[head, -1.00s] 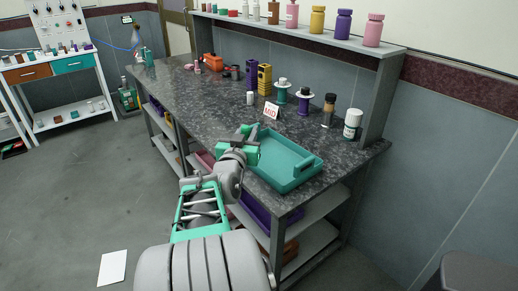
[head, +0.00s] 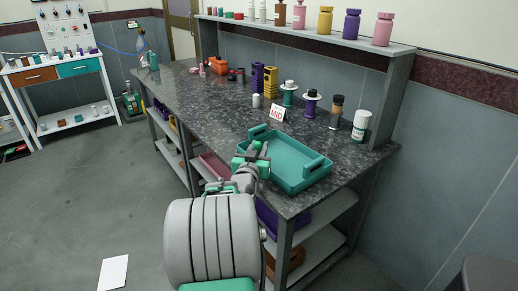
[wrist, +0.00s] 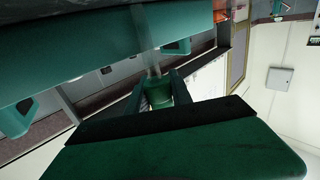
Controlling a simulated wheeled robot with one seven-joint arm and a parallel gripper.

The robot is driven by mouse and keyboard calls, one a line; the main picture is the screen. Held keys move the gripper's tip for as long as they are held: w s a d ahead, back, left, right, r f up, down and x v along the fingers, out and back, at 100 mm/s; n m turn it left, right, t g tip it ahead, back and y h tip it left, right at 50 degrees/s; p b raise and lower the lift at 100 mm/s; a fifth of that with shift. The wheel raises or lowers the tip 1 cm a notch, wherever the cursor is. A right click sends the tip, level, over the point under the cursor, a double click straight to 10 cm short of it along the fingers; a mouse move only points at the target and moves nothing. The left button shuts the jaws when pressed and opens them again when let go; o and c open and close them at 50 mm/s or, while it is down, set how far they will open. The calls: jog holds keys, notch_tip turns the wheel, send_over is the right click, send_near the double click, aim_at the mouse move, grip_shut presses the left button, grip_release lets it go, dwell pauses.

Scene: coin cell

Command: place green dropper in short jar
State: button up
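My gripper (head: 262,148) is over the near left edge of the teal tray (head: 314,179). In the wrist view the gripper (wrist: 160,84) has its dark fingers on both sides of the green dropper (wrist: 158,93), and appears shut on it. A pale, see-through stem runs up from its green end toward the tray (wrist: 75,45). The dropper cannot be made out in the head view. A small white jar (head: 256,101) stands on the counter behind the tray; I cannot tell whether it is the short jar.
A red-lettered MID card (head: 277,113) stands behind the tray. A teal spool-like item (head: 289,97), a purple one (head: 311,106), a dark bottle (head: 336,115) and a white jar (head: 361,127) line the counter (head: 215,110). The counter left of the tray is mostly clear.

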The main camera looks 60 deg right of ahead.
jog(key=o, duration=0.4)
jog(key=shift+r, duration=0.1)
